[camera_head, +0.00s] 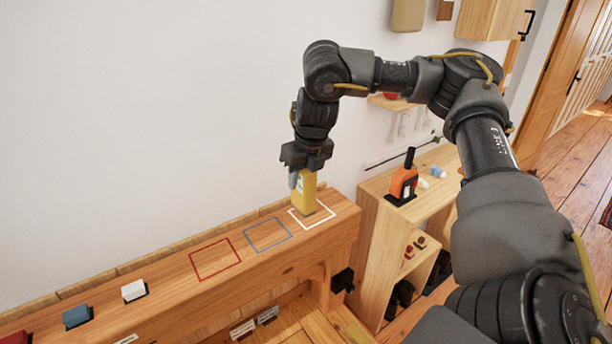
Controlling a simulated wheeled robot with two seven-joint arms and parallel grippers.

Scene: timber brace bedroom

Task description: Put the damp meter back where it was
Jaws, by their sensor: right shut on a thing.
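The damp meter (304,194) looks like a yellow upright block with a grey upper part. My right gripper (302,174) is shut on its top, pointing down. The meter stands upright over the white outlined square (326,218) at the right end of the wooden ledge. Its lower end appears within or just at the outline; I cannot tell whether it touches the wood. A blue outlined square (267,235) and a red outlined square (215,260) lie to its left, both empty. My left gripper is not in view.
Blue (76,315) and white (133,290) blocks sit on the ledge at left. An orange tool with a black handle (403,182) stands on the wooden shelf unit (376,216) at right. A white wall is close behind the ledge.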

